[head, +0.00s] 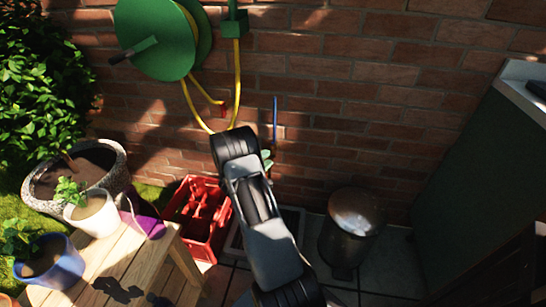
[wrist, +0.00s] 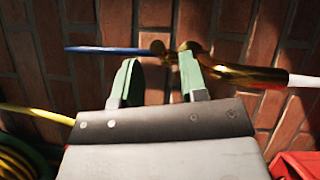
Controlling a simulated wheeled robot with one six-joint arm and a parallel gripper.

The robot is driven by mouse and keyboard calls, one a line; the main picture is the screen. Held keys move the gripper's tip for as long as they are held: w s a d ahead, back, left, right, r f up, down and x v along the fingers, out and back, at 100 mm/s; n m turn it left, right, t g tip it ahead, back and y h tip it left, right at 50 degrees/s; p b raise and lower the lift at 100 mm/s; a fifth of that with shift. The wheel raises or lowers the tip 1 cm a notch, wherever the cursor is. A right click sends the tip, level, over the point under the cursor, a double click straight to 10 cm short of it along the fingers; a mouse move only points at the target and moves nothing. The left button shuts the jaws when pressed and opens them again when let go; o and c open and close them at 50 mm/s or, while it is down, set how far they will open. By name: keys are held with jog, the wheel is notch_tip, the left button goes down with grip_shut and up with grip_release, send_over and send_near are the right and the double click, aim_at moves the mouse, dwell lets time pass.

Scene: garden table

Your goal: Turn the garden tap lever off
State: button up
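The tap's blue lever (head: 275,118) stands upright against the brick wall in the head view. In the wrist view the blue lever (wrist: 105,49) points left from a brass pivot (wrist: 157,48). The brass tap body (wrist: 245,76) runs right from there to a white pipe. My gripper (wrist: 158,75) is open, its two green fingers apart with nothing between them. Its right finger overlaps the brass body in the picture; I cannot tell whether it touches. In the head view my gripper (head: 267,158) is just below the lever, and my arm hides most of the tap body.
A green hose reel (head: 170,40) with yellow hose (head: 237,85) hangs at upper left. Below are a red crate (head: 212,240), a metal bin (head: 348,235) and a wooden table (head: 115,265) with pots. A dark cabinet (head: 465,190) stands at right. The wall right of the lever is bare.

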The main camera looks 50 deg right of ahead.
aim_at(273, 152)
jog(key=shift+d+r+b, duration=0.15)
jog(key=shift+d+b, duration=0.3)
jog(key=shift+d, duration=1.7)
grip_shut()
